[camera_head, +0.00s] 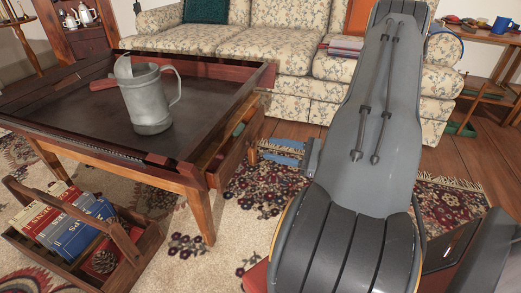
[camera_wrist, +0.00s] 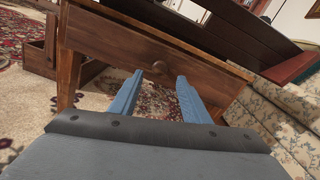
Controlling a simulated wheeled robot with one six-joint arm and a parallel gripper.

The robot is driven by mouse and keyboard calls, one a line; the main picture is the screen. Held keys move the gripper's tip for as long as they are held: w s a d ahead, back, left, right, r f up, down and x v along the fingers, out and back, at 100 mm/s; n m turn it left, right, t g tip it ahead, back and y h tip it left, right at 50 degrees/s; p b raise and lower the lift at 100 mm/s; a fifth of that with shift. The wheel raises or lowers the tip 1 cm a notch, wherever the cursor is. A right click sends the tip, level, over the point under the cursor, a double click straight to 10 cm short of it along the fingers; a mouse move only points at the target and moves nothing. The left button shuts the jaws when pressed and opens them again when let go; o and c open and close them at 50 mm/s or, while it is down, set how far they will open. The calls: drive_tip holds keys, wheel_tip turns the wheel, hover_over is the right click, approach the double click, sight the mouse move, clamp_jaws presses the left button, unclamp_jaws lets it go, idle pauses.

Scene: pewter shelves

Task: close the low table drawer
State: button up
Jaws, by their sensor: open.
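The low wooden table (camera_head: 198,188) stands left of centre in the head view. Its drawer (camera_head: 241,148) sticks out from the table's right side, open, with small items partly visible inside. In the wrist view the brown drawer front (camera_wrist: 110,43) spans the upper middle, with a round knob (camera_wrist: 158,66) near its centre. My gripper (camera_head: 267,149) is open and empty, its blue fingers pointing at the drawer front. In the wrist view my gripper (camera_wrist: 160,75) has its two fingertips on either side of the knob in the picture. I cannot tell whether they touch the front.
A grey metal tankard (camera_head: 150,100) stands on the table top. A wooden carrier (camera_head: 140,249) with books and a pine cone sits on the rug in front. A floral sofa (camera_head: 270,45) stands behind. Open rug lies between table and arm.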

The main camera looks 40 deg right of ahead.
sight(255, 145)
drive_tip(key=shift+b+x, duration=1)
drive_tip(key=shift+x, duration=1.7)
clamp_jaws()
